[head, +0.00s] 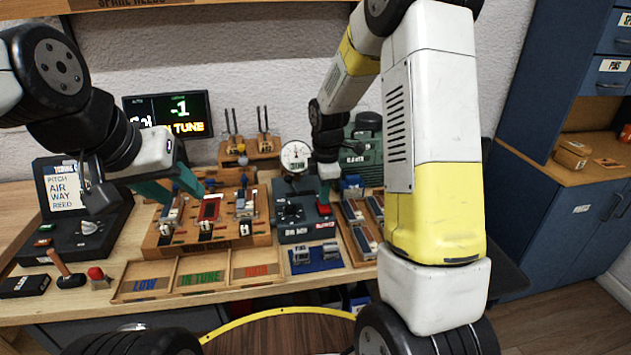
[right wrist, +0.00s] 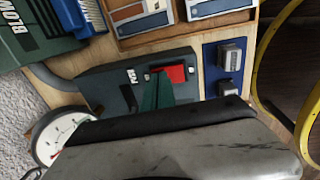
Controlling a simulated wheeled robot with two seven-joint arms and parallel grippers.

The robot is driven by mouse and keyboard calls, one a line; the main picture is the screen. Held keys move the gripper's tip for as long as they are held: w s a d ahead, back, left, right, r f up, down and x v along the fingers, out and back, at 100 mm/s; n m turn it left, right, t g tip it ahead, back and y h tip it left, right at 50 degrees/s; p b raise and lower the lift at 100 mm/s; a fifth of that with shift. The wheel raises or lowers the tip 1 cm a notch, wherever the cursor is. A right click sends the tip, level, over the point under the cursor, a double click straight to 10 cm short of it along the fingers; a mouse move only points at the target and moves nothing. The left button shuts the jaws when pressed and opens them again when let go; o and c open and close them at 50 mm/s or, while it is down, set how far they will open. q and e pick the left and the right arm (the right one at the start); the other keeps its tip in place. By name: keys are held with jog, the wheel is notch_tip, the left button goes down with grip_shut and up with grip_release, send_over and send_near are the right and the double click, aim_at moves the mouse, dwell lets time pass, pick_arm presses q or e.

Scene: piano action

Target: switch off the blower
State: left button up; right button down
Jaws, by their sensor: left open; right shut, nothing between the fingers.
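The blower (head: 362,150) is a green machine at the back of the bench, partly hidden behind my right arm; part of it shows in the right wrist view (right wrist: 30,28). In front of it stands a dark control box (head: 293,222) with a red switch (head: 323,209). In the right wrist view the red switch (right wrist: 178,72) sits on the box top. My right gripper (head: 324,199) is shut and empty, its green fingertips right at the switch; whether they touch it I cannot tell. My left gripper (head: 180,197) is open over the wooden reed block (head: 160,238).
A round gauge (head: 295,156) stands behind the control box. A tray (head: 205,285) with LOW and IN TUNE sections lies in front, beside a blue mat (head: 316,266). A tester box (head: 82,225) stands at left.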

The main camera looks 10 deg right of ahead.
aim_at(327, 211)
jog(key=shift+f, duration=0.25)
jog(key=shift+s, duration=0.15)
jog(key=shift+s+r, duration=0.2)
jog(key=shift+s, duration=0.4)
jog(key=shift+r, duration=0.1)
jog(key=shift+r, duration=0.3)
notch_tip(327, 211, up, 13)
jog(key=s, duration=0.1)
jog(key=shift+s, duration=0.35)
jog(key=shift+w+d, duration=0.1)
jog(key=shift+w, duration=0.05)
